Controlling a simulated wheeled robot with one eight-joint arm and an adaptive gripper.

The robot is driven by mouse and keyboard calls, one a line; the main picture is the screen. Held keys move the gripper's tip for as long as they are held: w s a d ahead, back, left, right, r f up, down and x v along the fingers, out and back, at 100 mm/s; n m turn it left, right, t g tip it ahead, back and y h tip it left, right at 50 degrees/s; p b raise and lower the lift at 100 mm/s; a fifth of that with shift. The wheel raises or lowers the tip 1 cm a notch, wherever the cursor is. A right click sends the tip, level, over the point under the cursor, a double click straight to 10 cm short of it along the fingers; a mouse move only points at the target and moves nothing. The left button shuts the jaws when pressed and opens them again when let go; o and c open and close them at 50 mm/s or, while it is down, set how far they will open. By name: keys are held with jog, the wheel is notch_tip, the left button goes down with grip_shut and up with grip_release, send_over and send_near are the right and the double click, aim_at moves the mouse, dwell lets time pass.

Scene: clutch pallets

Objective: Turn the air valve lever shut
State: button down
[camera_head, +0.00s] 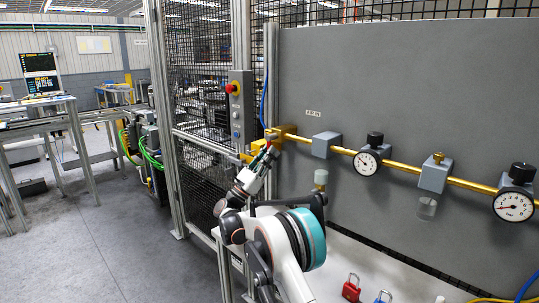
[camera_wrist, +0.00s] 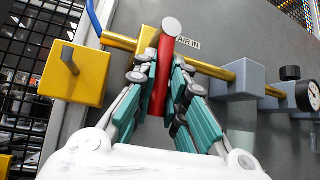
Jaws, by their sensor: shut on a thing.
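The red air valve lever (camera_wrist: 161,80) shows in the wrist view, hanging from a round grey pivot cap (camera_wrist: 172,27) and crossing the brass pipe (camera_wrist: 213,70) at a steep angle. My gripper (camera_wrist: 160,72) has its teal-padded fingers on both sides of the lever and is shut on it. In the head view my gripper (camera_head: 263,157) reaches up to the left end of the pipe (camera_head: 400,165), below the "AIR IN" label (camera_head: 313,113). There my fingers hide most of the lever.
A yellow block (camera_wrist: 77,75) with a dark handle sits left of the lever. Grey blocks (camera_head: 326,144) and gauges (camera_head: 367,161) line the pipe to the right. A control box (camera_head: 241,104) with a red button and mesh fencing stand left. Red (camera_head: 352,288) and blue padlocks lie on the table below.

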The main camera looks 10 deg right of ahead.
dwell(0.4)
jog(key=c, duration=1.6)
grip_release()
jog(key=v, duration=1.2)
jog(key=shift+w+f, duration=0.1)
